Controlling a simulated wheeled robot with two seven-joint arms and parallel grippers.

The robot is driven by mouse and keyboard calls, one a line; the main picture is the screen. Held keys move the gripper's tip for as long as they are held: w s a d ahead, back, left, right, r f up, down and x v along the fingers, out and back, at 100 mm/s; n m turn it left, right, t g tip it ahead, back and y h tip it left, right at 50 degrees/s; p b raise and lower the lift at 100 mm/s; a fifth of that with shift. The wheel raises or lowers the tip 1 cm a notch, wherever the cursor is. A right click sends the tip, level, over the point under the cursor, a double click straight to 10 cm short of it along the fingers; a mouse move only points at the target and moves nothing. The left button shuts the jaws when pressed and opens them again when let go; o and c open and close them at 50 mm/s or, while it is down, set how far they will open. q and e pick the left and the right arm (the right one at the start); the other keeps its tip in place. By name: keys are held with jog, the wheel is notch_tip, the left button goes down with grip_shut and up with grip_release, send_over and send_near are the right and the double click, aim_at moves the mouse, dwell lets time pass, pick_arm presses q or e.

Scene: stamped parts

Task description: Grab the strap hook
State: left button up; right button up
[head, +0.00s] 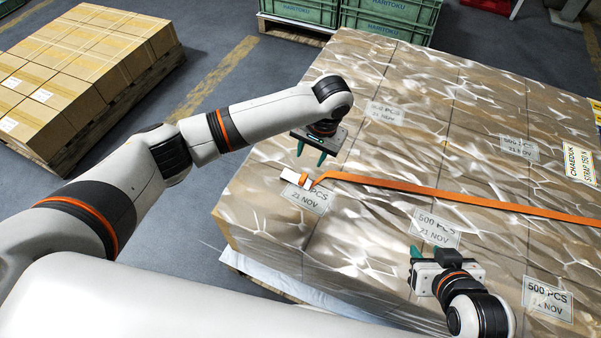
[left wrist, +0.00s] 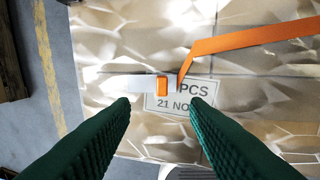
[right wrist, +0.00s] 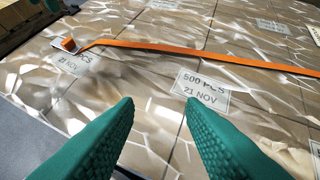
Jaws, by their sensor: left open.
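The strap hook (head: 294,178) is a pale, flat metal piece at the left end of an orange strap (head: 430,191), lying on top of the wrapped box stack near its left edge. In the left wrist view the hook (left wrist: 130,82) lies just beyond the fingertips, with an orange part at its right end. My left gripper (head: 311,155) is open and empty above and slightly behind the hook. It also shows in the left wrist view (left wrist: 160,100). My right gripper (head: 414,262) is at the front of the stack, away from the hook. Its fingers are apart and empty in the right wrist view (right wrist: 160,103).
The wrapped stack (head: 380,240) has several printed labels under its film. A pallet of cartons (head: 75,75) stands at the left, and green crates (head: 390,15) stand behind. Grey floor (head: 225,85) lies open between the pallets.

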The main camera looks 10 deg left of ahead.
pick_arm(q)
jog(key=b, duration=0.2)
send_over(304, 177)
jog(key=f, duration=0.5)
jog(key=shift+s+d, duration=0.1)
jog(key=shift+d, duration=0.3)
jog(key=shift+f, duration=0.3)
jog(key=f+b, duration=0.1)
jog(key=f, duration=0.2)
jog(key=f+b, duration=0.1)
jog(key=shift+a+f+b, duration=0.3)
jog(key=shift+a, duration=0.05)
pick_arm(e)
jog(key=w+a+r+t+y, duration=0.2)
jog(key=r+t, duration=0.4)
jog(key=r, duration=0.2)
jog(key=w+a+r+t+y, duration=0.2)
jog(key=w+r+t, duration=0.1)
jog(key=r+t, duration=0.4)
jog(key=shift+w+r+n, duration=0.3)
jog(key=shift+w+r, duration=0.05)
jog(key=shift+r, duration=0.35)
pick_arm(q)
jog(key=shift+c, duration=0.3)
pick_arm(e)
jog(key=shift+a, duration=0.1)
pick_arm(q)
grip_shut()
